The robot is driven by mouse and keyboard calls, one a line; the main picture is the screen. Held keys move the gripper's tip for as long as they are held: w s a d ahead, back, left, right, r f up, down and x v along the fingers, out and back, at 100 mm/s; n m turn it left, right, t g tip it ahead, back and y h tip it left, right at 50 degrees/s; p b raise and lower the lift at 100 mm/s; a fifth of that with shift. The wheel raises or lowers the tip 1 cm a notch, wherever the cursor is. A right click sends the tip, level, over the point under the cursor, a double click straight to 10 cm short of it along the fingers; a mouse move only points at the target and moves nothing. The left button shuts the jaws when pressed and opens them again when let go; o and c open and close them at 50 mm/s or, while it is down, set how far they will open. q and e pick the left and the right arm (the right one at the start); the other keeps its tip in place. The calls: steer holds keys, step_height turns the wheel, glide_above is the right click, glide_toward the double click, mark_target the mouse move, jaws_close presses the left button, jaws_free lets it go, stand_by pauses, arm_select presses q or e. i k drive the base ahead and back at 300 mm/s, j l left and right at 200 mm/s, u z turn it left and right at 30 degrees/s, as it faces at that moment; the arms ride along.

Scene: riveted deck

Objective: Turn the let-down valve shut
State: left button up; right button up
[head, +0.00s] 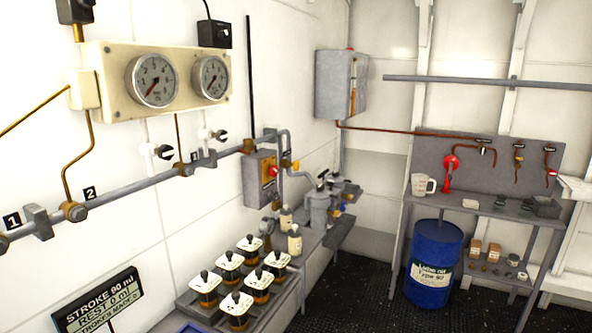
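No label reading "let-down" is legible, so I cannot tell which valve is the let-down valve. Two small valves with dark knobs, a left one (163,152) and a right one (220,135), sit on white fittings below two round gauges, the left gauge (153,80) and the right gauge (211,78). A yellow-handled valve (291,165) is on the grey pipework farther right. A blue handle (344,207) shows beside a grey cylindrical unit (319,210). Whether any of these is open or shut cannot be told. Neither of my grippers is in view.
A grey box (259,180) with a red knob is on the left wall. Several amber jars stand on a low grey tray (187,305) below the pipe (140,186). The dark floor (370,290) is clear.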

mark_target(296, 165)
steer(key=i+u, duration=0.1)
steer(key=u, duration=0.3)
steer(key=l+u, duration=0.15)
steer(key=u, duration=0.2)
steer(key=i+l+u, duration=0.1)
steer(key=u, duration=0.3)
steer(key=l+u, duration=0.2)
steer(key=u, duration=0.15)
steer(key=i+l+u, duration=0.1)
steer(key=l+u, duration=0.2)
steer(key=l, duration=0.2)
steer(key=l+u, duration=0.3)
steer(key=l, duration=0.25)
steer(key=l+u, duration=0.3)
steer(key=l, duration=0.8)
steer(key=k, duration=0.1)
